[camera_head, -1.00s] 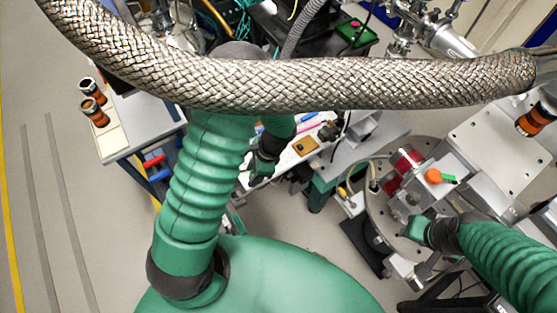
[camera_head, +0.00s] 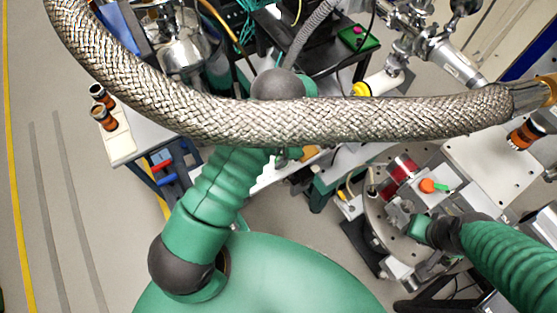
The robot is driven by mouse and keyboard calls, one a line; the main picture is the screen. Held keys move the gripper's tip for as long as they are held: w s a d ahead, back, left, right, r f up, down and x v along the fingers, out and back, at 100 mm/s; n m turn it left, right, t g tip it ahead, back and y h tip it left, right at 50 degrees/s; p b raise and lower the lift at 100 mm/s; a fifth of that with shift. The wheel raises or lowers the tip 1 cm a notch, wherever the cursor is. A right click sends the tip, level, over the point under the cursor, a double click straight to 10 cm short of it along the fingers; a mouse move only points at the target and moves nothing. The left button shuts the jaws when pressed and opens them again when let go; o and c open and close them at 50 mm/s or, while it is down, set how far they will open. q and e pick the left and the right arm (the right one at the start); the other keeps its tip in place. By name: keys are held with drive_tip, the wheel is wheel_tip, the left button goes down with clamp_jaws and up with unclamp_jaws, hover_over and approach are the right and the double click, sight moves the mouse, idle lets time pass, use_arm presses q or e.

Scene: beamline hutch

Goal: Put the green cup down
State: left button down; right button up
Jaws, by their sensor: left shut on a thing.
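My left arm reaches up from the bottom middle to the bench, and the thick braided hose crosses in front of it. Only a small part of my left gripper (camera_head: 287,154) shows, just under the hose above the white bench. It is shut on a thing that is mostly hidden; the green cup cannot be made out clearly. My right arm comes in from the lower right. Its end (camera_head: 420,229) is over the round metal plate, and its fingers are too unclear to tell open from shut.
The braided hose (camera_head: 330,121) hides much of the bench. The round metal plate (camera_head: 381,228) carries a red cylinder (camera_head: 402,168) and an orange round part (camera_head: 427,186). Two orange-black cylinders stand on the white table (camera_head: 122,142) at left. The floor at left is clear.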

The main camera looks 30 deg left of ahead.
use_arm(q)
drive_tip(key=f, duration=0.1)
drive_tip(key=f+p, duration=0.1)
drive_tip(key=shift+s+d+f, duration=0.15)
drive_tip(key=shift+s+f, duration=0.05)
drive_tip(key=shift+f, duration=0.2)
drive_tip(key=shift+w+f, duration=0.1)
drive_tip(key=shift+f, duration=0.25)
drive_tip(key=c, duration=0.9)
unclamp_jaws()
drive_tip(key=shift+o, duration=0.2)
